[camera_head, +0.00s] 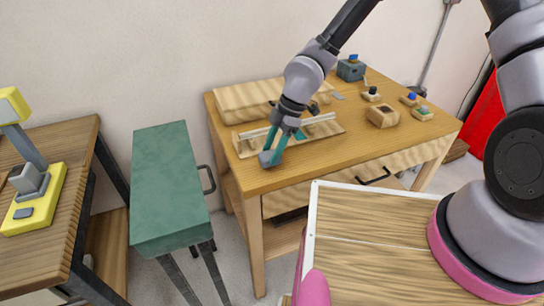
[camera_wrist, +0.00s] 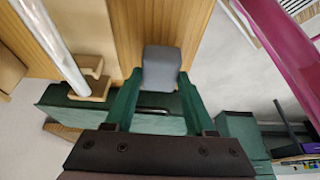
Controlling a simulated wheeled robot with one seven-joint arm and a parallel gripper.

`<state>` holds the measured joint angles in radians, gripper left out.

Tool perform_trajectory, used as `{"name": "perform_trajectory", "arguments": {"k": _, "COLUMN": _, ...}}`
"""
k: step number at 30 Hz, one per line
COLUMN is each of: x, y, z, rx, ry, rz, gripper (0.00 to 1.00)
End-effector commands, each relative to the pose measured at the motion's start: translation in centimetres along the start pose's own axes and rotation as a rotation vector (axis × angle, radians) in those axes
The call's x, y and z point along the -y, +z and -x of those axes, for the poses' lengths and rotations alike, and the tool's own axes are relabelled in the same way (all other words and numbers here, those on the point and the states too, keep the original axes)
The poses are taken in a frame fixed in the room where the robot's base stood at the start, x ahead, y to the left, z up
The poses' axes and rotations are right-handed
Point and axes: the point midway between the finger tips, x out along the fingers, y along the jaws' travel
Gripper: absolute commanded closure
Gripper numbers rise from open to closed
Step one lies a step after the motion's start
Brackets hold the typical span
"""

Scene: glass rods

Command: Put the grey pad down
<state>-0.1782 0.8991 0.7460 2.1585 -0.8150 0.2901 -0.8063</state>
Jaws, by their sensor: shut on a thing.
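My gripper (camera_head: 273,145), with teal fingers, is shut on a small grey pad (camera_head: 266,159). It holds the pad over the front left part of the wooden table (camera_head: 300,169). In the wrist view the grey pad (camera_wrist: 162,68) sits between the two green fingertips of my gripper (camera_wrist: 158,88), near the table's edge. I cannot tell whether the pad touches the tabletop.
A clear rod (camera_wrist: 52,45) lies across a wooden rack (camera_head: 247,149) just behind my gripper. Small wooden blocks (camera_head: 383,117) and a dark box (camera_head: 351,70) stand farther right. A green bench (camera_head: 166,190) stands left of the table; a yellow device (camera_head: 36,198) is at far left.

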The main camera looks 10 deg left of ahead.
Motion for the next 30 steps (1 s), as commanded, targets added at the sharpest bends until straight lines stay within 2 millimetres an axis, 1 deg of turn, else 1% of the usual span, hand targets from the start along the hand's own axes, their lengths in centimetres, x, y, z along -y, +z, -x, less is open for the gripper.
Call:
{"name": "perform_trajectory", "arguments": {"k": 1, "x": 0.1, "y": 0.3, "z": -0.9, "rx": 0.000, "ry": -0.003, "rz": 0.001, "gripper": 0.90}}
{"name": "perform_trajectory", "arguments": {"k": 5, "x": 0.0, "y": 0.8, "z": -2.1, "rx": 0.000, "ry": 0.000, "rz": -0.001, "gripper": 0.90}}
{"name": "perform_trajectory", "arguments": {"k": 16, "x": 0.0, "y": 1.0, "z": -2.4, "rx": 0.000, "ry": 0.000, "rz": -0.001, "gripper": 0.90}}
{"name": "perform_trajectory", "arguments": {"k": 17, "x": 0.0, "y": 1.0, "z": -2.5, "rx": 0.000, "ry": 0.000, "rz": -0.001, "gripper": 0.41}}
{"name": "perform_trajectory", "arguments": {"k": 18, "x": 0.0, "y": 1.0, "z": -2.4, "rx": 0.000, "ry": 0.000, "rz": -0.001, "gripper": 0.26}}
{"name": "perform_trajectory", "arguments": {"k": 19, "x": 0.0, "y": 1.0, "z": -2.4, "rx": 0.000, "ry": 0.000, "rz": -0.001, "gripper": 0.15}}
{"name": "perform_trajectory", "arguments": {"k": 28, "x": 0.0, "y": 1.0, "z": -2.4, "rx": 0.000, "ry": 0.001, "rz": -0.001, "gripper": 0.15}}
{"name": "perform_trajectory", "arguments": {"k": 30, "x": -0.1, "y": 0.9, "z": -2.1, "rx": -0.001, "ry": 0.002, "rz": -0.001, "gripper": 0.15}}
